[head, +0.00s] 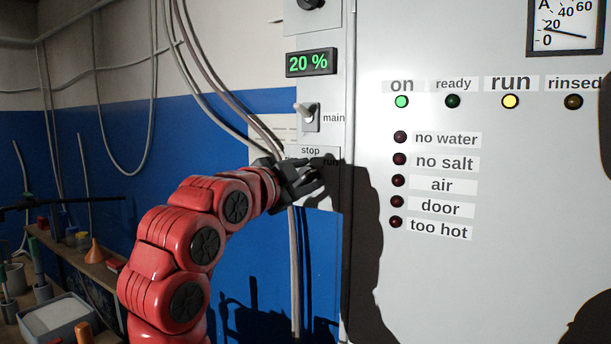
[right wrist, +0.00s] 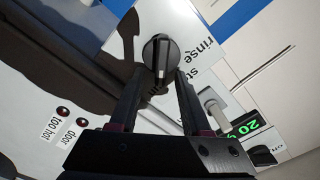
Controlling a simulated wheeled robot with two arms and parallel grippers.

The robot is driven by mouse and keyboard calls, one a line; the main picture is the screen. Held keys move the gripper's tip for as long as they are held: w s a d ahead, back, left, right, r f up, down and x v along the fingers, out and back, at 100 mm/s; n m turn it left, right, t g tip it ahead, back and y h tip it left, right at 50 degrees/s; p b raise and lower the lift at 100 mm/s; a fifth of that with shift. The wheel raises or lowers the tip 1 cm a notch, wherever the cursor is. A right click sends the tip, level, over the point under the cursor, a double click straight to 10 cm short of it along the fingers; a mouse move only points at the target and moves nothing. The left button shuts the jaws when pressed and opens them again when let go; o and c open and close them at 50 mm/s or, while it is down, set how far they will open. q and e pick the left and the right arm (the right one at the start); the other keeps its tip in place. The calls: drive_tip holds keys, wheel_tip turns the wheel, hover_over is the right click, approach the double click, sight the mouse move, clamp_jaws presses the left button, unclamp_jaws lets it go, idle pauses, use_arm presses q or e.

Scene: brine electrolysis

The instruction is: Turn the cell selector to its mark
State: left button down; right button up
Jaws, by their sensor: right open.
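The cell selector (right wrist: 161,51) is a round black knob with a raised grip bar and a pale line on it, on a light panel. A "rinse" label (right wrist: 207,48) is beside it, and a partly covered label starts "st". In the head view the knob is hidden behind my right gripper (head: 303,184), just below the labels "stop" (head: 310,151) and "run". In the right wrist view my right gripper (right wrist: 158,77) is open, its fingertips on either side of the knob's near edge. I cannot tell whether they touch it. My left gripper is not in view.
A toggle switch (head: 307,111) labelled "main" and a green "20 %" display (head: 311,62) are above. The grey cabinet (head: 470,290) has lit "on" (head: 401,102) and "run" (head: 510,101) lamps. Cables (head: 215,90) hang beside the gripper. A cluttered shelf (head: 90,262) stands at lower left.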

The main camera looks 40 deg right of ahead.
drive_tip(key=b+v, duration=0.2)
drive_tip(key=v, duration=1.5)
drive_tip(key=shift+a, duration=0.2)
drive_tip(key=shift+s+f, duration=0.1)
drive_tip(key=shift+s, duration=0.05)
